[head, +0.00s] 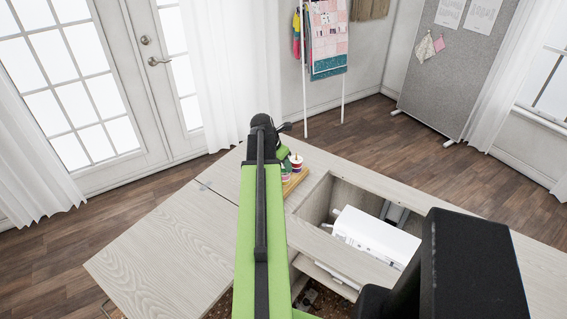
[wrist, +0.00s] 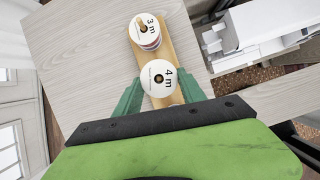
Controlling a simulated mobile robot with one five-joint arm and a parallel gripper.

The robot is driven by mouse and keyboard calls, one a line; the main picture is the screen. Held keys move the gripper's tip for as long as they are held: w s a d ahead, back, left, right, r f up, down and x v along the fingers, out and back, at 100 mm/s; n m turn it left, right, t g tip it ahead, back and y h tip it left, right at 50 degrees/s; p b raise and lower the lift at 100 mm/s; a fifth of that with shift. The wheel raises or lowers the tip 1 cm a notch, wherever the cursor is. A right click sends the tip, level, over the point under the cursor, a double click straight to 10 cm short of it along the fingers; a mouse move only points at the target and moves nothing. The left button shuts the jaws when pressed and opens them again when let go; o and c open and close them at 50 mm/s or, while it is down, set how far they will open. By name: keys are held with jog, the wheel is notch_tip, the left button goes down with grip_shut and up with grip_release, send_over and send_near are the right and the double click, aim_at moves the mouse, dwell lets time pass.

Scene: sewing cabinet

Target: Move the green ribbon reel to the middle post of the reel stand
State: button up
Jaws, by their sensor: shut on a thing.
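A reel with a white top marked "4 m" (wrist: 160,78) sits between the green fingers of my gripper (wrist: 158,92), which is shut on it. Its ribbon colour is hidden from above. The reel is over the wooden reel stand (wrist: 178,56); I cannot tell whether it is on a post or lifted. Another reel, marked "3 m" (wrist: 150,32), is at the stand's far end in the wrist view. In the head view, the stand (head: 296,183) is partly hidden behind my arm, with a red-sided reel (head: 297,167) showing on it.
The pale wooden cabinet top (head: 170,240) is clear to the left of my arm. An open well right of the stand holds a white machine (head: 375,236). A pinboard (head: 450,60) and a hanging quilt (head: 328,35) stand well behind.

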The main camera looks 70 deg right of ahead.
jog(key=o, duration=1.4)
jog(key=p+v, duration=1.6)
jog(key=v, duration=0.1)
jog(key=shift+r, duration=0.2)
